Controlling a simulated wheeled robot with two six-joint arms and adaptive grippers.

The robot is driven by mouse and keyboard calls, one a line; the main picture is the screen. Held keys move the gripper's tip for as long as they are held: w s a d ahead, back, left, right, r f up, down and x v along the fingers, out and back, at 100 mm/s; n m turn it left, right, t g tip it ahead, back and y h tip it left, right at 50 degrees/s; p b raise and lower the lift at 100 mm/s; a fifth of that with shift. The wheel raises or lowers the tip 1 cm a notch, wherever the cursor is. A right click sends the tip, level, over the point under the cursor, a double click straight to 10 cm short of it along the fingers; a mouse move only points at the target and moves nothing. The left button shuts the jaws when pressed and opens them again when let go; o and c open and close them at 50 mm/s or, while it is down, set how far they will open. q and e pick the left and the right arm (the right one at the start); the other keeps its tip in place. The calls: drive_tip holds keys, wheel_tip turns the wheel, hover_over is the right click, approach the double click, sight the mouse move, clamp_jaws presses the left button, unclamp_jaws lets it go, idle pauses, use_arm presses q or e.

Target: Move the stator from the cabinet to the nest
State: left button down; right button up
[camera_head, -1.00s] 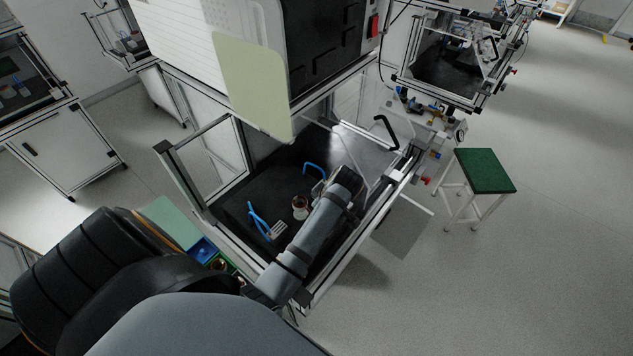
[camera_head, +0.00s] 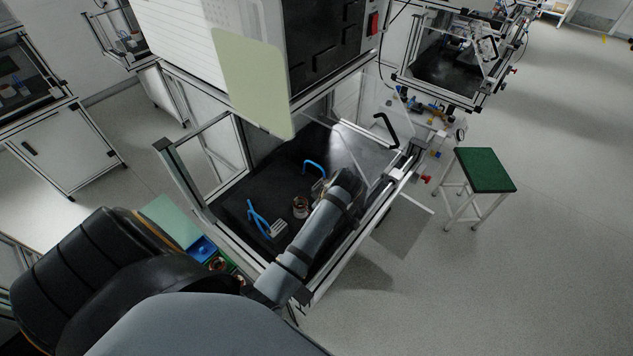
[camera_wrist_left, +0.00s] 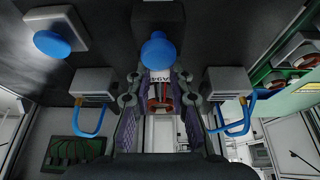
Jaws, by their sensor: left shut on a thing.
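The stator (camera_head: 300,208), a small copper-coloured ring, is inside the cabinet (camera_head: 240,193) over its black floor, between two blue hoses. My left arm reaches in through the open front. My left gripper (camera_head: 313,198) is at the stator, mostly hidden by my wrist in the head view. In the left wrist view, its two dark fingers (camera_wrist_left: 160,108) stand on either side of the stator (camera_wrist_left: 161,97), shut on it. A white label (camera_wrist_left: 160,77) marked "A94" shows just beyond it. I cannot pick out the nest for certain. My right gripper is not in view.
Grey blocks with blue hoses flank the gripper, left (camera_wrist_left: 92,83) and right (camera_wrist_left: 228,82). A blue round knob (camera_wrist_left: 157,52) is just ahead. Bins (camera_head: 203,249) stand outside the cabinet's left front. A green-topped stool (camera_head: 483,170) is on the floor at right.

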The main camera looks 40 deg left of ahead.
use_arm(q)
drive_tip(key=shift+s+d+f, duration=0.15)
drive_tip(key=shift+s+f, duration=0.1)
drive_tip(key=shift+f, duration=0.25)
drive_tip(key=shift+s+d+f, duration=0.15)
drive_tip(key=shift+s+f, duration=0.1)
drive_tip(key=shift+f, duration=0.1)
drive_tip(key=c, duration=1.3)
unclamp_jaws()
drive_tip(key=shift+o, duration=0.9)
drive_tip(key=shift+f, duration=0.1)
drive_tip(key=shift+w+a+f, duration=0.2)
drive_tip(key=shift+w+a, duration=0.05)
drive_tip(key=shift+w, duration=0.2)
drive_tip(key=shift+r, duration=0.15)
drive_tip(key=shift+r, duration=0.2)
